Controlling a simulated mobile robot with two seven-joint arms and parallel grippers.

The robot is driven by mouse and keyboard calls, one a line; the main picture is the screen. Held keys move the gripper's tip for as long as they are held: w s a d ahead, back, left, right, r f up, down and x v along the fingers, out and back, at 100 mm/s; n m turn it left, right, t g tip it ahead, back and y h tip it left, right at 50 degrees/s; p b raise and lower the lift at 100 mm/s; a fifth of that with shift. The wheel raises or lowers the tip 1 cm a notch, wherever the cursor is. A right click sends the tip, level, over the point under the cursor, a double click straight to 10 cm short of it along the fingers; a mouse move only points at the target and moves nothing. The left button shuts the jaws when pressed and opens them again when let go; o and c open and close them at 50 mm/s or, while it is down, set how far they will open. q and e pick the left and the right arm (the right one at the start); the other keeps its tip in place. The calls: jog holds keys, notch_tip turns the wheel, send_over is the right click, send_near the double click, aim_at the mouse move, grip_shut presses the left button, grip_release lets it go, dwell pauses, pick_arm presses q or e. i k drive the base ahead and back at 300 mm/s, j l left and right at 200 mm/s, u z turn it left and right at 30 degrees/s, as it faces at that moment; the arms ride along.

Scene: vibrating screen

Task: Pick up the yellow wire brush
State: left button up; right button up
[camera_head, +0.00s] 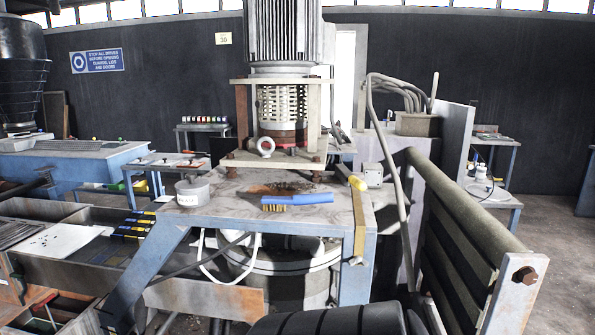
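A brush with a blue handle (298,199) and brass-yellow bristles (274,208) lies on the front part of the blue-grey machine table (228,205). Its bristle end points left, and the handle reaches towards the right edge. A second yellow item, a short yellow piece (357,183), sits at the table's right edge, above a yellowish strip (359,225) that runs down over the edge. I cannot tell whether that yellow piece is part of a brush. Neither of my grippers shows, and nothing touches the blue-handled brush from above.
A round grey tin (193,191) stands left of the brush. A dark brown patch (290,188) lies behind it. A large motor (285,35) on a frame rises at the back of the table. A roller frame (465,235) blocks the right side. Open bins (65,240) lie left.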

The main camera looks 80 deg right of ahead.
aim_at(343, 173)
jog(key=k+j+z, duration=0.1)
jog(key=z, duration=2.8)
